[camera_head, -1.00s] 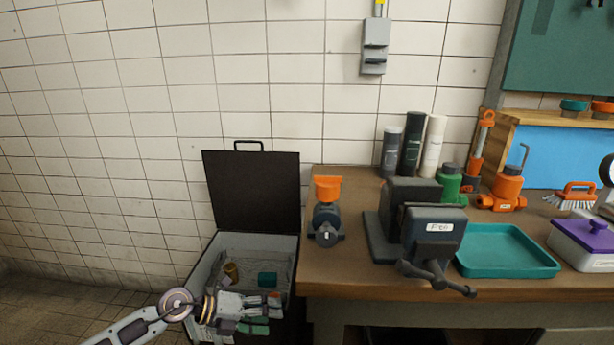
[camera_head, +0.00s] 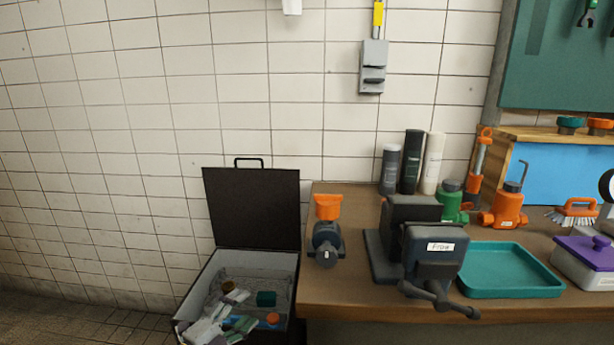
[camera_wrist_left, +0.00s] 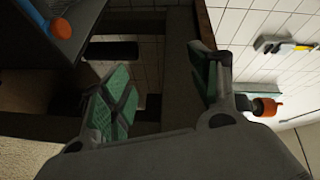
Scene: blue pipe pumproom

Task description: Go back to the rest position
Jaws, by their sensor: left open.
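Most of my left arm is below the head view. My right gripper is in neither view.
The case holds a teal block (camera_head: 266,299) and an orange item (camera_head: 272,318). The wooden workbench (camera_head: 345,290) at right carries a valve with an orange top (camera_head: 328,207), a vise (camera_head: 432,250), a teal tray (camera_head: 510,292) and several bottles. The tiled wall is behind.

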